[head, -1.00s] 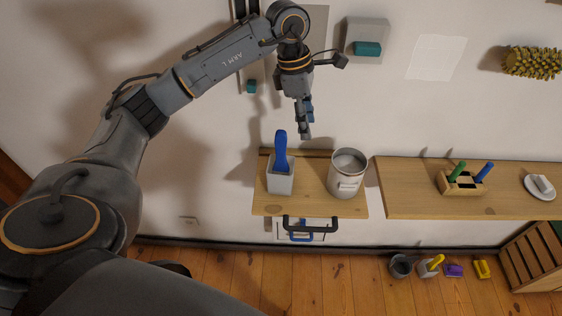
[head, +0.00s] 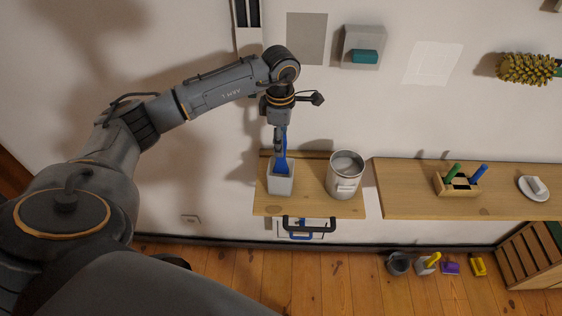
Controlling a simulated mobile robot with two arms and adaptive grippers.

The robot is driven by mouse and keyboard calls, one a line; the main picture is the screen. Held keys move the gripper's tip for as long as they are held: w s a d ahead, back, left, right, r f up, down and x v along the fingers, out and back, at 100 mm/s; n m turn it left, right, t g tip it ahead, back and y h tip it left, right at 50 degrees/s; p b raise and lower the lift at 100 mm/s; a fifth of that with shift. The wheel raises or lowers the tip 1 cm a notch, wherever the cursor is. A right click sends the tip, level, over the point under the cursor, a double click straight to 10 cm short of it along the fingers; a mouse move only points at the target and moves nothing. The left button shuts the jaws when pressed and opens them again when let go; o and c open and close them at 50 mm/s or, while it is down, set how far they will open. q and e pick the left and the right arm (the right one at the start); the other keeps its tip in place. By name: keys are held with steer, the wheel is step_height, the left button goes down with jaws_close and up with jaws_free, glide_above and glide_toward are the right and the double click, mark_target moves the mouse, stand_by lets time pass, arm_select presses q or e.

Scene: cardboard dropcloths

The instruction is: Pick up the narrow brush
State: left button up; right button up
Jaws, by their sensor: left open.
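A blue-handled tool (head: 281,166), which may be the narrow brush, stands upright in a pale grey square pot (head: 281,184) on the left shelf; its lower end is hidden inside the pot. My left gripper (head: 280,146) points down directly above the pot, with its open fingers at the upper part of the blue handle. I cannot tell whether they touch it. A wooden holder (head: 457,186) on the right shelf carries a green-handled tool (head: 453,172) and another blue-handled tool (head: 477,174). My right gripper is not in view.
A metal can (head: 344,176) stands close to the right of the pot on the left shelf (head: 312,206). The right shelf (head: 405,190) has clear wood left of the holder, and a white dish (head: 533,189) at its right. Several small items sit on the floor below.

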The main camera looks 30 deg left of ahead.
mark_target(281, 163)
arm_select(q)
step_height(281, 163, down, 3)
steer(key=shift+f+p, duration=0.1)
steer(key=shift+p, duration=0.5)
steer(key=shift+f, duration=0.15)
jaws_close()
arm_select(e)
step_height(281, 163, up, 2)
